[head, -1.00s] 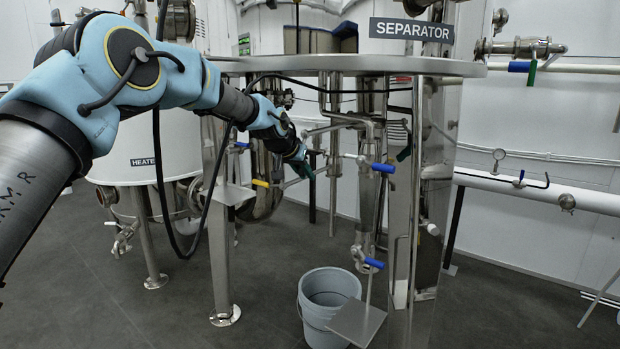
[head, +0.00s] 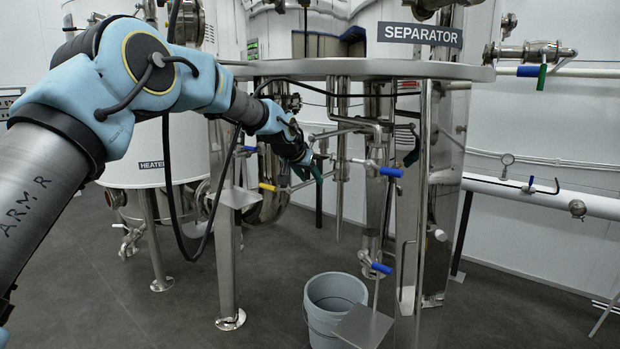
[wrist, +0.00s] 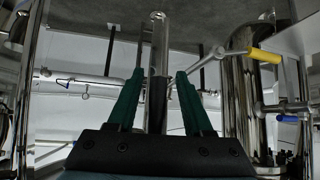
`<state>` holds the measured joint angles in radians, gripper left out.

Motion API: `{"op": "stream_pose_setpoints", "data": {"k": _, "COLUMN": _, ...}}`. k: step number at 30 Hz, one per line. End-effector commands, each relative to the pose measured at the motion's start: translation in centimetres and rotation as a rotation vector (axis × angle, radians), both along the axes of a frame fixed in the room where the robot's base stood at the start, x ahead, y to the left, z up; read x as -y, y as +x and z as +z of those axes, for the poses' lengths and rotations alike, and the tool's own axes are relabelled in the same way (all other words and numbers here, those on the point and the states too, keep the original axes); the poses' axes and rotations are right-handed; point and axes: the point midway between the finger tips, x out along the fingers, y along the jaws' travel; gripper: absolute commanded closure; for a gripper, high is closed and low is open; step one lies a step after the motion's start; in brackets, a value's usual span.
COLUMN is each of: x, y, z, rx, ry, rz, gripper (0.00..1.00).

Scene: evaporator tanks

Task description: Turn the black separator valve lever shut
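My gripper (head: 311,170) is at the end of my outstretched arm, under the separator tank and left of its blue-handled valves. In the wrist view its two green fingers (wrist: 160,100) are apart. A vertical steel pipe (wrist: 159,60) shows between them, and I cannot tell how far beyond them it is. A small dark piece (head: 319,157) shows beside the fingertips in the head view; I cannot tell whether it is the black lever. Another dark handle-like shape (head: 411,151) is farther right under the tank.
A yellow-handled valve (head: 267,187) is left of my gripper, also in the wrist view (wrist: 263,56). Blue handles (head: 390,171) (head: 381,268) are to the right. Tank legs (head: 229,250) and a hanging black cable (head: 172,200) are close. A grey bucket (head: 336,300) stands below.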

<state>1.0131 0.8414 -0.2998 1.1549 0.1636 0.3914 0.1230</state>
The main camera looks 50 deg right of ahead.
Motion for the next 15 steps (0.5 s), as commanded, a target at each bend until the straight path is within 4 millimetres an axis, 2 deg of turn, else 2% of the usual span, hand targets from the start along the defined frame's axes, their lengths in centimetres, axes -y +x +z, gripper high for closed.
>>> {"op": "stream_pose_setpoints", "data": {"k": 8, "x": -0.2, "y": -0.1, "z": 0.4, "rx": 0.000, "ry": -0.002, "rz": -0.001, "gripper": 0.50}}
{"op": "stream_pose_setpoints", "data": {"k": 15, "x": -2.6, "y": -0.5, "z": 2.7, "rx": 0.001, "ry": -0.003, "rz": 0.001, "gripper": 0.50}}
